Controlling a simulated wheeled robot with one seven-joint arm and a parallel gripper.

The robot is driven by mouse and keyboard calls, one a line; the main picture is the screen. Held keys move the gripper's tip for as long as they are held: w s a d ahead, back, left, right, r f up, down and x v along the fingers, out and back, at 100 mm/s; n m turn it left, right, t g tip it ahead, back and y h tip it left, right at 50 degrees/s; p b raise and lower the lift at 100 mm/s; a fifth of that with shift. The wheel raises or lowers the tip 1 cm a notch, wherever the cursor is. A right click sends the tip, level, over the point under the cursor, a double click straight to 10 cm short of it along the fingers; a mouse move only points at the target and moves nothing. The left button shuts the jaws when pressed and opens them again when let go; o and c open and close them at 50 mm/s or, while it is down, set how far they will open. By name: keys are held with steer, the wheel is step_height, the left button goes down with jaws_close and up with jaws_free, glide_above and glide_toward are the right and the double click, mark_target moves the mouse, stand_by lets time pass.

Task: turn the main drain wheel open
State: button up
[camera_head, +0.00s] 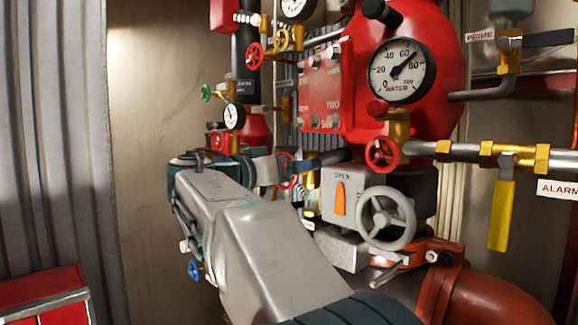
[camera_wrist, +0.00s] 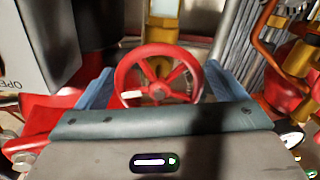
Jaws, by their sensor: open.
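A red spoked handwheel (camera_wrist: 128,76) with a small white mark on its rim lies between the fingers of my gripper (camera_wrist: 158,72) in the wrist view. The fingers stand apart on its left and right, and the jaws are open. I cannot tell whether either finger touches the rim. In the head view the same red wheel (camera_head: 287,170) is partly hidden behind my gripper (camera_head: 300,163). A brass valve body (camera_wrist: 160,20) shows behind the wheel. I see no readable main drain label on it.
A grey handwheel (camera_head: 387,218) on a grey box with an orange pointer stands to the right. A blue wheel (camera_head: 194,270) is below my arm. Pipes crowd the gripper.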

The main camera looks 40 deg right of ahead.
steer(key=c, duration=1)
